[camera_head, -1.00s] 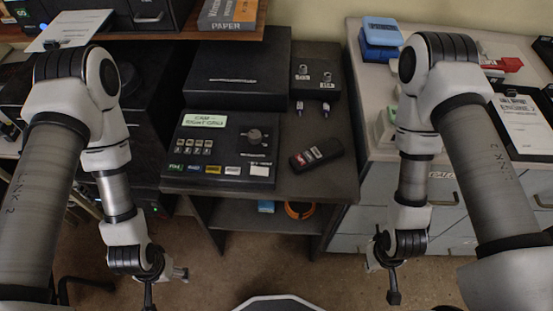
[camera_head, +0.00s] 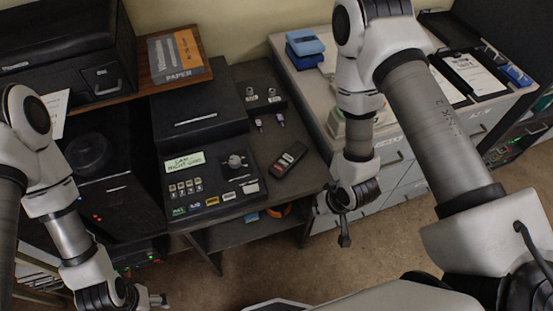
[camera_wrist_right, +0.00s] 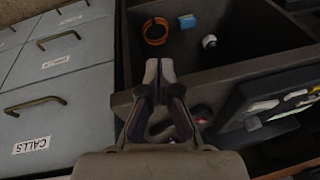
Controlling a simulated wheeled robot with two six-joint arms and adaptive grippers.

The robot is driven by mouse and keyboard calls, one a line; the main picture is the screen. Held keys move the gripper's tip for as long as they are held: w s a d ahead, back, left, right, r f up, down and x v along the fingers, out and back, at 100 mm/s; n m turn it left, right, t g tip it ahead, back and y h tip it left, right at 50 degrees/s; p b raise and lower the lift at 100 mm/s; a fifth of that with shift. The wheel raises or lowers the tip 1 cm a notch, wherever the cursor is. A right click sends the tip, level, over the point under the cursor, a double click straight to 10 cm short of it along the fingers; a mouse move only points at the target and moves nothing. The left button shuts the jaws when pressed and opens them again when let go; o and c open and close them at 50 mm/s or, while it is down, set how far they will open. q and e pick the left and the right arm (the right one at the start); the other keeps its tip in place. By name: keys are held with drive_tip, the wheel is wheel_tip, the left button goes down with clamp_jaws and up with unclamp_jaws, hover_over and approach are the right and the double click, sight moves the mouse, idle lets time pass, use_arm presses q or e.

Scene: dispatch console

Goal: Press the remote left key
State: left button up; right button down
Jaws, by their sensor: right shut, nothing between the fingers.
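The remote (camera_head: 288,160), a small black handset with a red key area at its lower left end, lies on the dark desk (camera_head: 310,172) right of the control console (camera_head: 207,180). Its separate keys are too small to tell apart. My right gripper (camera_head: 345,240) hangs in front of the desk's right side, apart from the remote, with its fingers together and empty. In the right wrist view its fingertips (camera_wrist_right: 159,68) point towards the desk's open shelf. My left gripper (camera_head: 160,300) is at the bottom left, away from the desk; its fingers are too small to judge.
The console has a lit screen (camera_head: 184,162), several keys and a knob (camera_head: 236,161). Two toggle switches stand behind the remote. A grey drawer cabinet (camera_head: 400,178) is at the right. An orange ring (camera_wrist_right: 155,31) and a blue box (camera_wrist_right: 261,107) are on the shelf below.

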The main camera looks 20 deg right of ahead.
sight(280, 168)
use_arm(q)
drive_tip(key=shift+r+p, duration=0.4)
drive_tip(key=shift+r, duration=0.45)
use_arm(e)
drive_tip(key=w+a+r+t+y, duration=0.2)
drive_tip(key=w+a+r, duration=0.1)
drive_tip(key=w+r, duration=0.3)
drive_tip(key=w+a+r+t+y, duration=0.1)
drive_tip(key=w+a+r+t, duration=0.1)
drive_tip(key=w+r, duration=0.4)
drive_tip(key=w+a, duration=0.1)
drive_tip(key=w, duration=0.2)
drive_tip(key=shift+w+r+y, duration=0.35)
drive_tip(key=shift+r+y, duration=0.05)
use_arm(q)
drive_tip(key=shift+d, duration=0.1)
use_arm(e)
drive_tip(key=shift+f, duration=0.1)
wheel_tip(280, 168, down, 8)
drive_tip(key=b, duration=0.7)
use_arm(q)
wheel_tip(280, 168, down, 7)
drive_tip(key=shift+f, duration=0.2)
use_arm(e)
drive_tip(key=shift+f, duration=0.4)
drive_tip(key=shift+f, duration=0.1)
